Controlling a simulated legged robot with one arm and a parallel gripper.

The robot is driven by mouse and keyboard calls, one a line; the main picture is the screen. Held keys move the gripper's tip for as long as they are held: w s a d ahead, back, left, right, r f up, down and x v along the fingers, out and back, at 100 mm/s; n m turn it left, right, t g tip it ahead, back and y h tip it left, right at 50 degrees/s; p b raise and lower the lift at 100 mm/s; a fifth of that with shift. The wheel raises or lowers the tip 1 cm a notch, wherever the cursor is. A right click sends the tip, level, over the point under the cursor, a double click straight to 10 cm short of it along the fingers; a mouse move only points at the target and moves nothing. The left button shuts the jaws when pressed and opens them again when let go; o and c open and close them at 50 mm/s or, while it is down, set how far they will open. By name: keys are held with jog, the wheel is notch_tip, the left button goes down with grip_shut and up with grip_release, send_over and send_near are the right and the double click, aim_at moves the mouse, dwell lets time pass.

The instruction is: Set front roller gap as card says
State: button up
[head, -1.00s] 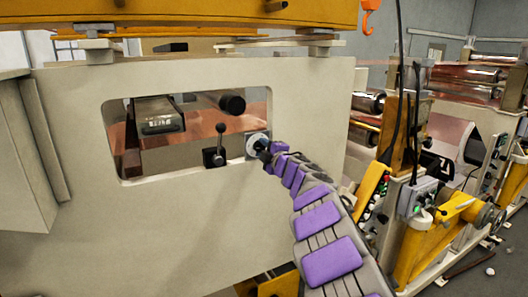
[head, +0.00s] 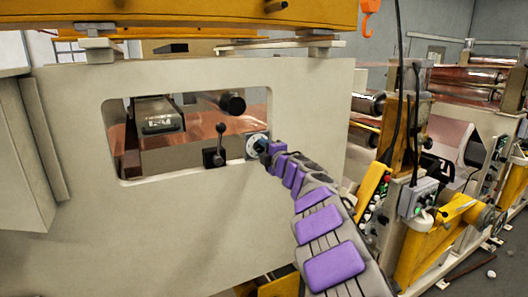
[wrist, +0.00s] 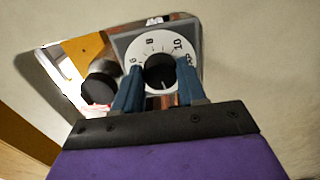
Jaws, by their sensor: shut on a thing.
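A round white dial (wrist: 180,50) with black numbers and a black centre knob (wrist: 160,72) sits on a grey plate in the wrist view. An 8 and a 10 can be read on its face; the lower part is hidden. My gripper (wrist: 157,82) has its two blue fingers on either side of the knob, shut on it. In the head view the dial (head: 251,147) is at the right edge of the frame's window, with my gripper (head: 262,147) against it. No card with a readable setting shows.
A black ball-topped lever (head: 218,147) stands just left of the dial. A window opening in the pale machine side panel (head: 200,230) shows rollers and copper foil (head: 190,155). Yellow stands and a control box (head: 418,198) are at right.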

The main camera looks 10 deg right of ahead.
jog(key=shift+f+n, duration=0.3)
jog(key=shift+f, duration=0.2)
dwell(0.4)
jog(key=o, duration=0.8)
jog(key=shift+r, duration=0.1)
jog(key=shift+o, duration=1.3)
jog(key=shift+w, duration=0.1)
jog(key=shift+a+r, duration=0.1)
jog(key=shift+r, duration=0.1)
jog(key=shift+s, duration=0.25)
jog(key=b+v, duration=0.2)
jog(key=v, duration=1.5)
jog(key=shift+w, duration=0.1)
